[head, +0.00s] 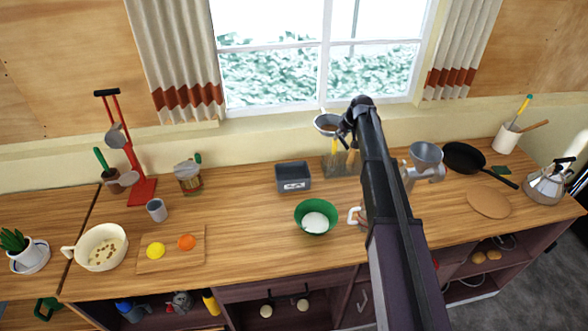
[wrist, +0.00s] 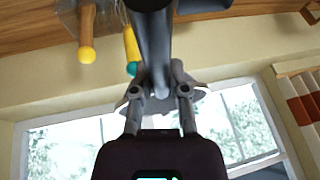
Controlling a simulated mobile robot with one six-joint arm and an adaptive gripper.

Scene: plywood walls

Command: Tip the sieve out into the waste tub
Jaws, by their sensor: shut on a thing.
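The sieve (head: 327,124) is a round metal bowl with brownish contents, held up in front of the window sill. My gripper (head: 347,126) is shut on its handle, just right of the bowl. In the wrist view, my gripper's fingers (wrist: 160,93) close on the handle, and part of the sieve's rim (wrist: 198,97) shows behind them. The sieve looks roughly level. A dark grey rectangular tub (head: 293,186) with a small label, apparently the waste tub, stands on the counter below and left of the sieve. The label is too small to read.
A green bowl (head: 306,226) with white contents stands in front of the tub. A clear holder with utensils (head: 340,163) stands right of the tub, below the sieve. My arm hides part of the counter. A grey cup (head: 157,210) and cutting board (head: 160,263) are left.

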